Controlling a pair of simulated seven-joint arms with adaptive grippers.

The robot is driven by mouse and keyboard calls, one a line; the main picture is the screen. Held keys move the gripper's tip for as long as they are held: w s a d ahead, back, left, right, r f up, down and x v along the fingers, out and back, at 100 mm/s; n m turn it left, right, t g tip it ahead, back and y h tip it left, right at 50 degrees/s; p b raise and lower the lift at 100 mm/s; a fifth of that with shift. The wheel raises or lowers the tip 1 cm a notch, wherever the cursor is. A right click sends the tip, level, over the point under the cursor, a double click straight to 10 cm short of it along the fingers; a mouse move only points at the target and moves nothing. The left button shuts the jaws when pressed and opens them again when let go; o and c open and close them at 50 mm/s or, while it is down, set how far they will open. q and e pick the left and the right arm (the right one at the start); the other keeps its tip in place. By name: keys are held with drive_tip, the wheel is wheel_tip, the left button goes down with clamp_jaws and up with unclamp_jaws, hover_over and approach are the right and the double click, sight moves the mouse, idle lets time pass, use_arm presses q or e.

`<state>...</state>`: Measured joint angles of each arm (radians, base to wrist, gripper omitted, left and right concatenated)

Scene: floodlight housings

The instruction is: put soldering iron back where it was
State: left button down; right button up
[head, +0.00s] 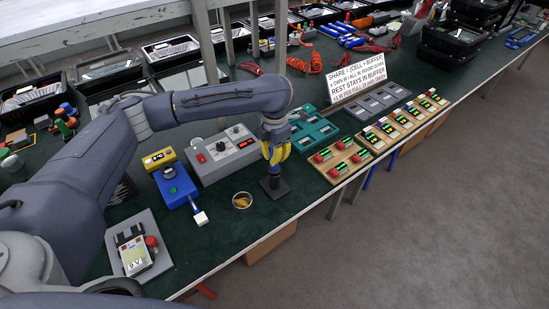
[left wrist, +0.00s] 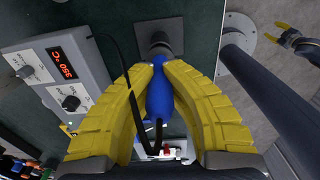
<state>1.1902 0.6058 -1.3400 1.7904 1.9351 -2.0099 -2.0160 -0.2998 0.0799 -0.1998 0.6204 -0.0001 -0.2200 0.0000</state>
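The soldering iron (left wrist: 160,97) has a blue handle and a black cord. My left gripper (head: 274,160) has its yellow fingers closed around the handle; the gripper also shows in the left wrist view (left wrist: 160,68). The black square-based stand (head: 273,187) is directly below the fingers and also shows in the left wrist view (left wrist: 160,38). I cannot tell whether the iron's tip is inside the stand. The grey soldering station (head: 224,154) beside it reads 350 °C in the left wrist view (left wrist: 60,66). My right gripper (left wrist: 276,31) is off to the side with its fingertips apart and empty.
A round tin of brass wool (head: 242,200) stands left of the stand. A blue device (head: 175,186) is further left. Wooden boards (head: 340,160) with red parts lie to the right, near a sign (head: 357,78). The green table's front edge is close.

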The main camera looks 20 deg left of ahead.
use_arm(q)
drive_tip(key=shift+f, duration=0.7)
drive_tip(key=c, duration=1.5)
unclamp_jaws()
drive_tip(key=shift+c, duration=0.2)
wheel_tip(320, 180, up, 13)
drive_tip(key=shift+f, duration=0.2)
